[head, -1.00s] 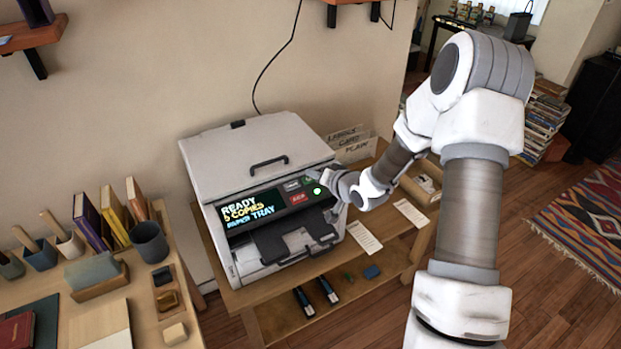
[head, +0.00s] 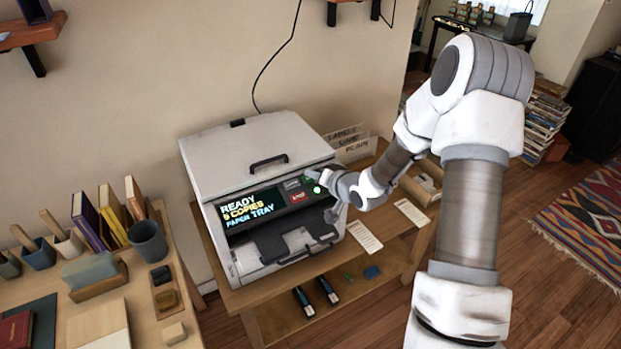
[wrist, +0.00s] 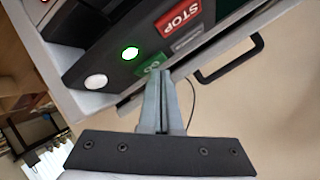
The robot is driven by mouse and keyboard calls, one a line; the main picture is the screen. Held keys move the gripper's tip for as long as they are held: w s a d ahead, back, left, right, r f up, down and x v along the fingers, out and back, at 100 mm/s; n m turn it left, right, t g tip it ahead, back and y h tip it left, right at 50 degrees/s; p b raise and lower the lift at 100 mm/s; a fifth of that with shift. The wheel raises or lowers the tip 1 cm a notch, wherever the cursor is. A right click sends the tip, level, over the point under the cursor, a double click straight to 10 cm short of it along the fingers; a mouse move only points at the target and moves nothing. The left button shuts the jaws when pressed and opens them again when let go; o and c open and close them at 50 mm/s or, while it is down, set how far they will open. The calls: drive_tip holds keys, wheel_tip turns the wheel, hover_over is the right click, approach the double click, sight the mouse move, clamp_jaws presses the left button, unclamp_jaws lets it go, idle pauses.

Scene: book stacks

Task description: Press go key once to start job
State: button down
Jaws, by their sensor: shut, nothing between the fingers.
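The copier (head: 250,155) stands on a wooden stand, its lid closed. Its dark display (head: 250,210) reads READY, 5 COPIES, PAPER TRAY. In the wrist view the green go key (wrist: 152,67) is partly hidden by my fingertips. The red STOP key (wrist: 180,14) is beside it and also shows in the head view (head: 299,198). A lit green round light (wrist: 130,53) and a pale round button (wrist: 96,82) sit on the same panel. My gripper (wrist: 160,76) is shut and empty, its tips at the go key's edge; I cannot tell whether they touch it.
The lower shelf holds dark cartridges (head: 304,301). A desk with books (head: 88,220) and a dark cup (head: 149,241) is at left.

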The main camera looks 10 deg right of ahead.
drive_tip(key=shift+f, duration=0.15)
idle(0.4)
drive_tip(key=shift+s+r, duration=0.15)
drive_tip(key=shift+r, duration=0.45)
drive_tip(key=shift+r+p, duration=0.1)
drive_tip(key=shift+p, duration=0.2)
drive_tip(key=r+p, duration=0.1)
drive_tip(key=r, duration=0.1)
drive_tip(key=s+r+p, duration=0.1)
drive_tip(key=p, duration=0.1)
drive_tip(key=r+p, duration=0.1)
drive_tip(key=r, duration=0.1)
drive_tip(key=shift+s+d+r, duration=0.3)
drive_tip(key=shift+s, duration=0.05)
idle(0.4)
